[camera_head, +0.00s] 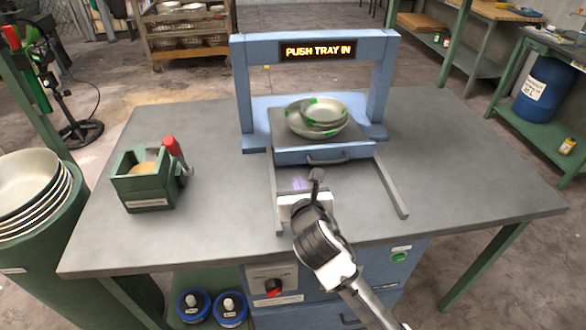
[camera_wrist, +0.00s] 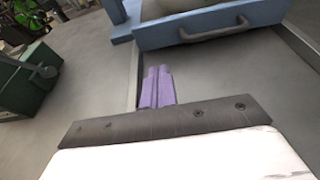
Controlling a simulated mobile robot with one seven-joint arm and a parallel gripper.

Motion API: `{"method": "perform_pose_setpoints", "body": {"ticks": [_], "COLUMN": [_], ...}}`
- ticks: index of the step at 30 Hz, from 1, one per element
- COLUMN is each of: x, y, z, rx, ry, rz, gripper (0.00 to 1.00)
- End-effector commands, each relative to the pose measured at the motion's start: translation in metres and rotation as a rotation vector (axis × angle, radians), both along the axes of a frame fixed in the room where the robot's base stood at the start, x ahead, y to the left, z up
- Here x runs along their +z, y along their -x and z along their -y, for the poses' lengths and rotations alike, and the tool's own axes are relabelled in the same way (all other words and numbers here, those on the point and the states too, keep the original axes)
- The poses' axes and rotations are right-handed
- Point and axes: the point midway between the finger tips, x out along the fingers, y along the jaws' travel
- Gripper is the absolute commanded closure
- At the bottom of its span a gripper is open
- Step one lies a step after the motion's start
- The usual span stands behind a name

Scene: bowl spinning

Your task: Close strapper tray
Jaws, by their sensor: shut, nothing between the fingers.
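The strapper tray (camera_head: 322,155) is a blue drawer with a grey top and a front handle. It sits between two rails at the blue strapper frame (camera_head: 243,85), whose display reads "PUSH TRAY IN". Stacked bowls (camera_head: 318,112) with green marks stand on the tray. In the wrist view the tray front (camera_wrist: 210,28) and its handle are at the top. My gripper (camera_head: 300,184) is in front of the tray, toward the left rail, apart from the handle. Its purple fingers (camera_wrist: 158,87) are together and empty in the wrist view.
A green box (camera_head: 145,182) with a red-handled tool stands on the table's left side. Bare rails (camera_head: 392,188) run forward from the tray. The table (camera_head: 470,170) is clear on the right. A stack of bowls (camera_head: 35,185) stands beyond the left edge.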

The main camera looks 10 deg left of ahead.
Motion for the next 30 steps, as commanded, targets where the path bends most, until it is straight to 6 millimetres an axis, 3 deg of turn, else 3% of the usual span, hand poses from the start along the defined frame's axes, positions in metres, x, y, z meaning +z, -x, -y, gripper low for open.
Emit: {"method": "perform_pose_setpoints", "body": {"ticks": [6,15,30], "x": [-0.007,-0.011,-0.014], "y": [-0.041,-0.079,-0.086], "z": [-0.015,-0.027,-0.029], "rx": [0.001,0.001,0.002], "ry": [-0.004,0.0,0.001], "rz": [-0.003,0.0,0.001], "gripper": [1.0,1.0,1.0]}}
